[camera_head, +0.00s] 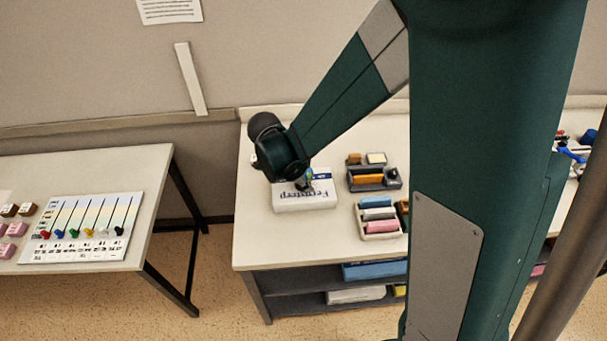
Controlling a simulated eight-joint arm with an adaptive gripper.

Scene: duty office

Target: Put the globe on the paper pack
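The paper pack (290,205) is a white block with blue lettering, lying on the light table in the middle of the view. A small blue and green thing, which looks like the globe (309,175), is over the pack's upper part, right by the end of my arm. My gripper (302,185) points down over the pack and is mostly hidden by my wrist. I cannot tell whether its fingers hold the globe, or whether the globe touches the pack.
A dark desk organizer (373,179) and a tray of coloured blocks (379,217) stand to the right of the pack. A second table (150,175) at left holds a board with coloured pegs (85,228). The table's front left is clear.

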